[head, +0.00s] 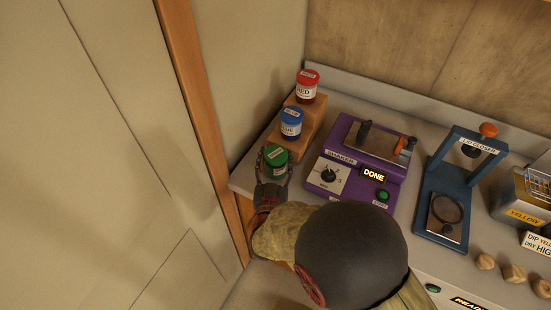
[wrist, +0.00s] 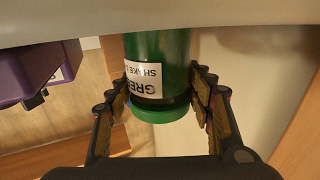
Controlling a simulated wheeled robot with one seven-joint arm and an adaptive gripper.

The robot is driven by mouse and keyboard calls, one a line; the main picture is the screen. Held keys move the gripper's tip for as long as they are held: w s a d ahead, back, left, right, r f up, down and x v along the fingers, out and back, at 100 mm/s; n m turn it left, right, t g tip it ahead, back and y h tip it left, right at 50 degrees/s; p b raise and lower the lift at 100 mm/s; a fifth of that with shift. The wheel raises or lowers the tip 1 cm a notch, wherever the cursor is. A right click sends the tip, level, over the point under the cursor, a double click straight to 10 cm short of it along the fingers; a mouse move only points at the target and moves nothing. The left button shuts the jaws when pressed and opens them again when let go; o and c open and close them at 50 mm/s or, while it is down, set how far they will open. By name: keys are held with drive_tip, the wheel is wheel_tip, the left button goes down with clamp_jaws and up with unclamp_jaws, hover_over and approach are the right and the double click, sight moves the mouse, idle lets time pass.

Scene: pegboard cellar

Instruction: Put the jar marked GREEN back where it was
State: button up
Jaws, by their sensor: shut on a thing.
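The jar marked GREEN (head: 275,156) has a green lid and stands at the front left, in line with the red and blue jars. In the wrist view the green jar (wrist: 158,75) shows upside down, with part of its white label readable. My gripper (head: 273,172) is shut on the green jar, with one finger on each side. The wooden step rack (head: 309,124) holds the red jar (head: 307,87) and the blue jar (head: 291,123). Whether the green jar's base touches a surface is hidden.
A purple shaker (head: 340,143) reading DONE stands right of the jars. A blue lid closer (head: 458,185) stands further right, then a yellow dip station (head: 524,216) and several wooden knobs (head: 514,273). A wall and wooden post (head: 190,80) are close on the left.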

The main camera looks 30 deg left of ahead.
drive_tip(key=o, duration=1.6)
drive_tip(key=shift+o, duration=0.2)
drive_tip(key=shift+r, duration=0.15)
drive_tip(key=p+v, duration=0.2)
drive_tip(key=v, duration=1)
drive_tip(key=shift+p, duration=0.35)
